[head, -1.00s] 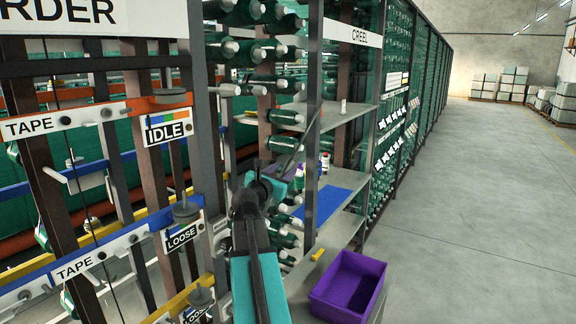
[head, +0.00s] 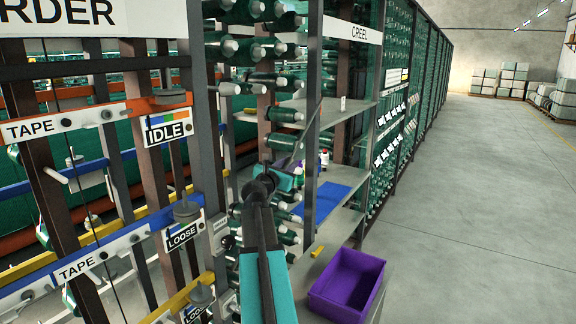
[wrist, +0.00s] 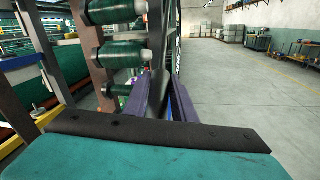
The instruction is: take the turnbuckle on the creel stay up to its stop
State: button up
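The creel stay (head: 313,128) shows in the head view as a thin dark slanting rod in front of the creel's shelves. I cannot make out the turnbuckle on it; my arm and gripper cover the rod's lower end. My gripper (head: 292,164) is at that lower part, small and partly hidden behind my wrist. In the wrist view the two purple fingers of my gripper (wrist: 162,100) stand apart. A dark narrow piece lies between them, and blue shows between it and the right finger. I cannot tell whether it is the turnbuckle.
The creel's grey upright (head: 314,85) stands close to my gripper, with green spools (head: 284,115) to its left. The aisle floor (head: 480,200) at right is clear.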

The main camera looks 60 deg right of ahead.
grip_shut()
jog(key=shift+f+t, duration=0.1)
jog(key=shift+t, duration=0.2)
